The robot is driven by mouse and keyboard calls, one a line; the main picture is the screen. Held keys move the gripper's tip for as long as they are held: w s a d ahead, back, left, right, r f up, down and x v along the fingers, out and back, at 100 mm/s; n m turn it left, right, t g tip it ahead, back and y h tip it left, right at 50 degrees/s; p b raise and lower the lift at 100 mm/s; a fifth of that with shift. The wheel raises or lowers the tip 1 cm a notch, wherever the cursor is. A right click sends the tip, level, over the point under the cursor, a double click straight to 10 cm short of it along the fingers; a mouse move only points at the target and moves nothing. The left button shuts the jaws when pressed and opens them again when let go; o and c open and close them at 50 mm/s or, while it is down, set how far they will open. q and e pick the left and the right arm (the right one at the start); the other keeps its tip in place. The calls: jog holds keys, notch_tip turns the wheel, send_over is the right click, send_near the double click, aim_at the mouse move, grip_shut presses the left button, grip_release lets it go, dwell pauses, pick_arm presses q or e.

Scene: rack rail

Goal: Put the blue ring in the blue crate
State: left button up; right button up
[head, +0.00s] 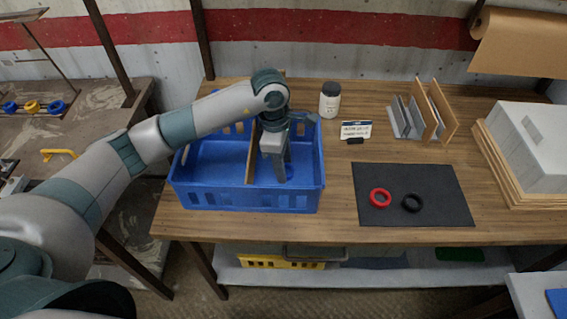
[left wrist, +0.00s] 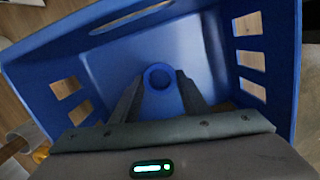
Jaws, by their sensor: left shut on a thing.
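The blue crate (head: 245,197) stands on the wooden table, with a thin brown divider (head: 251,158) splitting it into a left and a right compartment. My left gripper (head: 284,177) reaches down into the right compartment, fingers pointing at its floor. In the left wrist view, the left gripper (left wrist: 160,85) is shut on the blue ring (left wrist: 159,90), held between its fingertips over the crate floor. I cannot tell whether the ring touches the floor. In the head view the ring is hard to make out against the blue crate. My right gripper is not in view.
A dark mat (head: 440,205) right of the crate holds a red ring (head: 372,198) and a black ring (head: 405,202). A jar (head: 330,100), a small sign (head: 356,130) and upright panels (head: 433,112) stand behind. A side bench at left holds blue and yellow rings (head: 32,112).

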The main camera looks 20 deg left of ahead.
pick_arm(q)
jog(key=shift+f, duration=0.15)
jog(key=o, duration=1.1)
jog(key=shift+c, duration=0.2)
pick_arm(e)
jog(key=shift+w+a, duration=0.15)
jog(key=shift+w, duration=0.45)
pick_arm(q)
jog(key=shift+r, duration=0.2)
jog(key=r, duration=0.1)
jog(key=r+b, duration=0.1)
jog(key=shift+a+r, duration=0.2)
jog(key=shift+r, duration=0.2)
jog(key=shift+r+b, duration=0.35)
jog(key=shift+r, duration=0.3)
notch_tip(320, 180, up, 8)
jog(key=a+b, duration=0.1)
jog(key=b, duration=0.1)
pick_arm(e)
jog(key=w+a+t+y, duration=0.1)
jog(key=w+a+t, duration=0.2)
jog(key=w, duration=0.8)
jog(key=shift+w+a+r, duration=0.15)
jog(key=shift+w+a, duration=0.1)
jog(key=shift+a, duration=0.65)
